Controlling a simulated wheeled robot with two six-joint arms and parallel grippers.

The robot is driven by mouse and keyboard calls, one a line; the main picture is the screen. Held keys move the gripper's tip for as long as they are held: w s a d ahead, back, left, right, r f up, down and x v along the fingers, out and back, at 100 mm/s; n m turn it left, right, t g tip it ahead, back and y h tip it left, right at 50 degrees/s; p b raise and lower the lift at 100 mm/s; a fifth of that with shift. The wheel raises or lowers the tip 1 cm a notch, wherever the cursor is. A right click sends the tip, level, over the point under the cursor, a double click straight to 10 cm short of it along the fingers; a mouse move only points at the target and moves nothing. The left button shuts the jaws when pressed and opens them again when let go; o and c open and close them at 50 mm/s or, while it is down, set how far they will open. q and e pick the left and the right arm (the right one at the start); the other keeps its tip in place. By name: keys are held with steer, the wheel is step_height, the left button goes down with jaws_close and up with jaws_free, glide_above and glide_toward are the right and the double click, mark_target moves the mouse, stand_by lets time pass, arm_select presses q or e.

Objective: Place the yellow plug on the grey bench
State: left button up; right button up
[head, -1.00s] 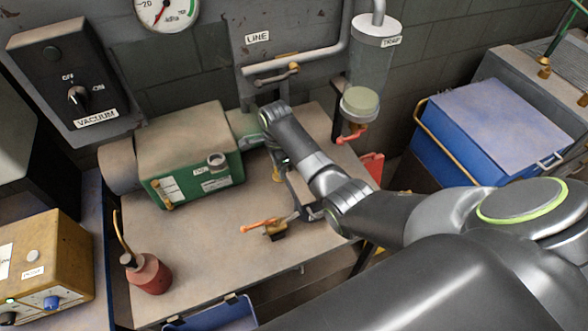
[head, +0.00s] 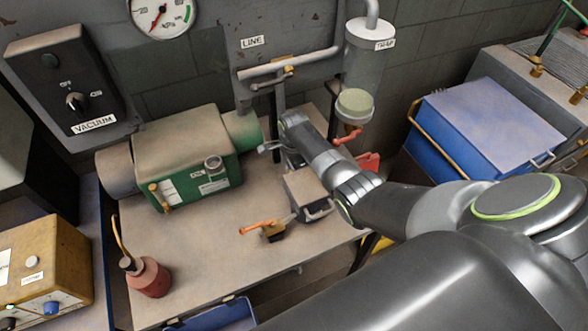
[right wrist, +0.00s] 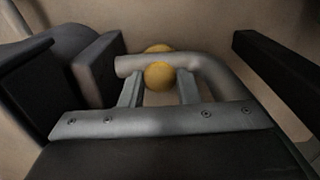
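A round yellow thing, which looks like the yellow plug (right wrist: 160,76), shows in the right wrist view between my fingers, partly covered by a grey metal bar. I cannot make it out in the head view, where my right arm and gripper cover that part of the bench. My right gripper (right wrist: 178,48) is open, its dark fingers wide apart with space on both sides of the yellow thing. In the head view my right arm reaches over the greyish-tan bench (head: 215,255), near the green pump. My left gripper is not in view.
The green pump (head: 190,160) stands at the back of the bench. A valve with an orange lever (head: 265,228) lies near the right gripper. A red bottle (head: 148,278) stands at front left. A glass trap (head: 362,70) hangs at the back. The bench's front middle is clear.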

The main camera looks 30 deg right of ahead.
steer(key=o, duration=0.4)
steer(key=shift+o, duration=0.2)
steer(key=shift+r, duration=0.2)
steer(key=shift+w+r, duration=0.1)
steer(key=shift+r, duration=3.55)
